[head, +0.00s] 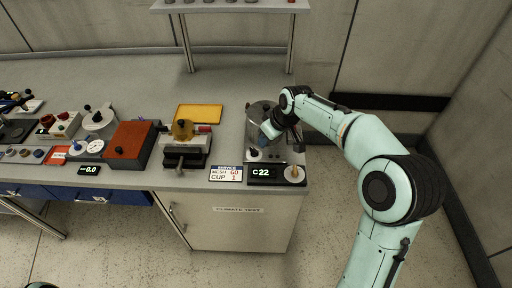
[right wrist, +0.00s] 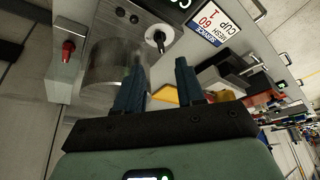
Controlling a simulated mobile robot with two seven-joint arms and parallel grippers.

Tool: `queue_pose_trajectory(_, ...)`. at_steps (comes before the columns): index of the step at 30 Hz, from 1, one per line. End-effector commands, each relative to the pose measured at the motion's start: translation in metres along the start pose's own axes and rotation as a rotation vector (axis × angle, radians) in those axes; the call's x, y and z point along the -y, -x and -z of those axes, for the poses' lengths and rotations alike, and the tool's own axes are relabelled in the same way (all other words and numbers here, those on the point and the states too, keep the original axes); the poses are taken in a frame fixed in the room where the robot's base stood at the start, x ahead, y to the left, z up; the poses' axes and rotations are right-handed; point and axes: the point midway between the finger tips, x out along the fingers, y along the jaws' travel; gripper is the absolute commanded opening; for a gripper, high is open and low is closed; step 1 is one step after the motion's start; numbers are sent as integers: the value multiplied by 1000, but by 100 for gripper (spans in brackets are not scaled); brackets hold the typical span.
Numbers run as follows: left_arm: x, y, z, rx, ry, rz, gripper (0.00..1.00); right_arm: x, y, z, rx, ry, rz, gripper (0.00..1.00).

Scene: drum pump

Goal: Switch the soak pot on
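The soak pot, a metal cylinder (head: 258,112), stands at the right end of the bench. It also shows in the right wrist view (right wrist: 108,62). On its front panel are a white-based switch with a dark lever (head: 254,153), a dark display reading C 22 (head: 262,172) and a pale dial (head: 294,174). The switch shows in the right wrist view (right wrist: 158,40) just beyond the fingertips. My right gripper (head: 268,132) is above the panel by the pot. Its fingers (right wrist: 158,85) are apart with nothing between them. My left gripper is out of view.
A service card (head: 226,174) reading mesh 60, cup 1 lies left of the display. A dark vise-like device (head: 184,160), a yellow tray (head: 200,114) and a red-brown box (head: 132,145) stand further left. A red-capped fitting (right wrist: 67,50) is beside the pot. A shelf (head: 230,6) stands behind.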

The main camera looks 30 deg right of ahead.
Motion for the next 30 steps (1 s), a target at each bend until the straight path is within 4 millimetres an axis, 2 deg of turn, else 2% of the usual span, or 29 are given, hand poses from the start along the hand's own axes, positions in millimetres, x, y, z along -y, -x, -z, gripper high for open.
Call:
queue_pose_trajectory(1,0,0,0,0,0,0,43,0,-12,-1,6,0,2,38)
queue_pose_trajectory(9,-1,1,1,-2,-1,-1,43,0,-70,-1,5,-1,2,38)
queue_pose_trajectory(15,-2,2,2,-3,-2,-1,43,0,-100,0,4,-1,1,38)
queue_pose_trajectory(21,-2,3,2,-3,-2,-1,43,0,-112,0,1,-1,0,38)
queue_pose_trajectory(29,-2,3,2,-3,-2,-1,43,0,-113,0,0,-1,0,38)
queue_pose_trajectory(30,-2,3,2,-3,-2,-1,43,0,-113,0,0,-1,0,29)
